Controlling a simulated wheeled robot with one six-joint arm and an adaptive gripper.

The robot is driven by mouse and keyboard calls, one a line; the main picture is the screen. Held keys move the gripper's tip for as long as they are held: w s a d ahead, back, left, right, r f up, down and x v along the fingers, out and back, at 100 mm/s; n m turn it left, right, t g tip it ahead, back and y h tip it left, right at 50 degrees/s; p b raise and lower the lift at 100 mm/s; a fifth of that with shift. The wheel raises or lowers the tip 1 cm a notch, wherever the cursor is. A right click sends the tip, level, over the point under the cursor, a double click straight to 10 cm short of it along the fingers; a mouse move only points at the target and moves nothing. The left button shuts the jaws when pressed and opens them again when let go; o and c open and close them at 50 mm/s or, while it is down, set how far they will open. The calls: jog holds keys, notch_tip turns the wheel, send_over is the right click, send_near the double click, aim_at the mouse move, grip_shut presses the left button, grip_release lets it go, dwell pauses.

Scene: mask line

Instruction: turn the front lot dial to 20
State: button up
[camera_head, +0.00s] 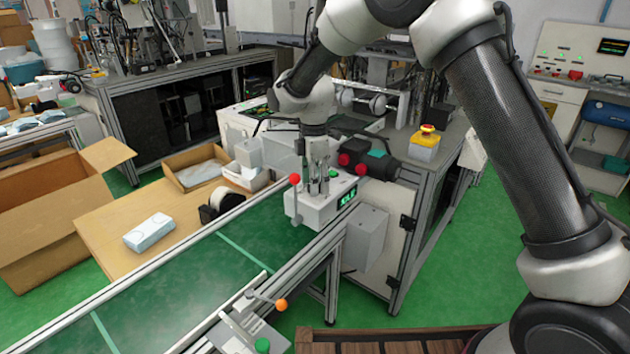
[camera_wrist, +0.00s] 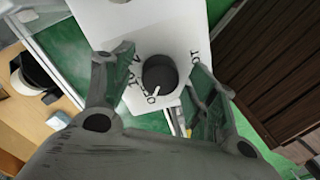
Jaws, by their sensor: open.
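The front lot dial (camera_wrist: 160,74) is a dark round knob on a white panel (camera_wrist: 138,24) in the wrist view. Its white pointer mark lies at its lower edge, by a printed mark that looks like a 0. Letters are printed to its left and right, partly hidden. My gripper (camera_wrist: 162,66) is open, with one finger on each side of the dial; I cannot tell whether either touches it. In the head view my gripper (camera_head: 318,186) points down over a white control box (camera_head: 322,208), and the dial is hidden there.
The box has a red-ball lever (camera_head: 294,179) close on its left and a lit green display (camera_head: 349,199) on its right. It stands beside a green conveyor (camera_head: 185,290). An orange-knobbed lever (camera_head: 281,305) is nearer. A cardboard box (camera_head: 45,225) stands left.

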jog(key=c, duration=1)
jog(key=shift+c, duration=0.2)
jog(key=shift+m, duration=0.4)
jog(key=m, duration=0.9)
jog(key=shift+y, duration=0.3)
jog(key=m, duration=0.5)
jog(key=shift+s+m, duration=0.1)
jog(key=shift+m, duration=0.3)
jog(key=shift+m+t, duration=0.3)
jog(key=shift+m, duration=1.8)
jog(key=o, duration=1)
